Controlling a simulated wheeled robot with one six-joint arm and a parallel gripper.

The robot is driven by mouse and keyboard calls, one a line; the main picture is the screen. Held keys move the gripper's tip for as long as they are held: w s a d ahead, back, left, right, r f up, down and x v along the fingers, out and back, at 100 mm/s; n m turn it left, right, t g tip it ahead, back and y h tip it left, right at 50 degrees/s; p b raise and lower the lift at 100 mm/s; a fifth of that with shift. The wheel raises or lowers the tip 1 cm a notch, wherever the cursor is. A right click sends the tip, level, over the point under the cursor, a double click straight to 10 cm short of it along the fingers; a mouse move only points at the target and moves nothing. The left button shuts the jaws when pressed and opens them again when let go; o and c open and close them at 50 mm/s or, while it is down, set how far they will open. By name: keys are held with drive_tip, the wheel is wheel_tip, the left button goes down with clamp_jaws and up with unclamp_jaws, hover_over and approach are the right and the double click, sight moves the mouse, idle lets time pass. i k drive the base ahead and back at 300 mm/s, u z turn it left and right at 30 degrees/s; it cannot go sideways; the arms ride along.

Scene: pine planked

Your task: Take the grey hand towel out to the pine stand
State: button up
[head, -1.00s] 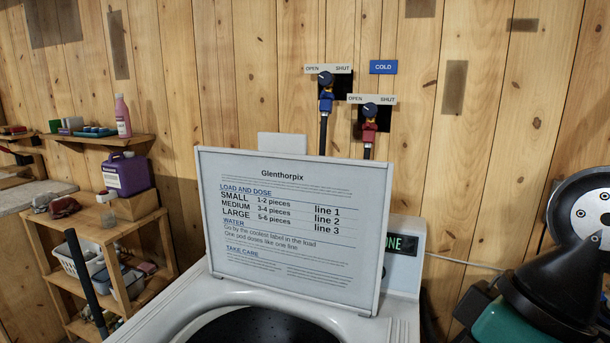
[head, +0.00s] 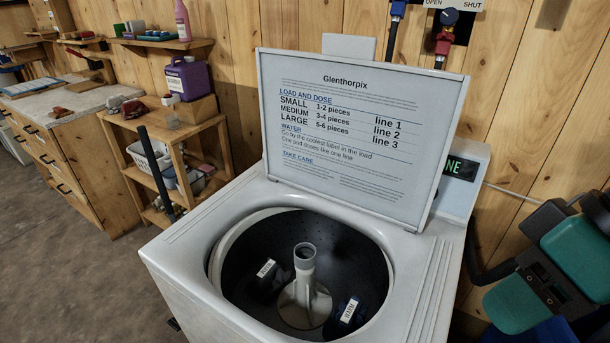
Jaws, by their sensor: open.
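The white washer (head: 190,255) stands open in the middle, its lid up. Inside its dark drum, a dark bundle with a white tag (head: 264,270) lies left of the grey agitator (head: 305,262). A dark blue bundle with a white tag (head: 346,314) lies to the right of it. I cannot tell whether either is the grey hand towel; the tags are too small to read. A pine stand with shelves (head: 160,178) is left of the washer; I cannot tell whether it is the task's stand. My gripper is not in view; teal and black parts of my arm show at right.
A purple jug (head: 187,78) and a dark red item (head: 133,109) sit on the shelved stand, with a white basket (head: 150,160) below. A pine drawer bench (head: 75,150) stands at far left. Grey floor (head: 80,275) is clear at lower left.

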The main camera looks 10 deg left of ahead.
sight(272, 276)
drive_tip(key=k, duration=1)
drive_tip(key=u, duration=2.25)
drive_tip(key=i, duration=1.65)
drive_tip(key=z, duration=2.3)
drive_tip(key=i, duration=0.5)
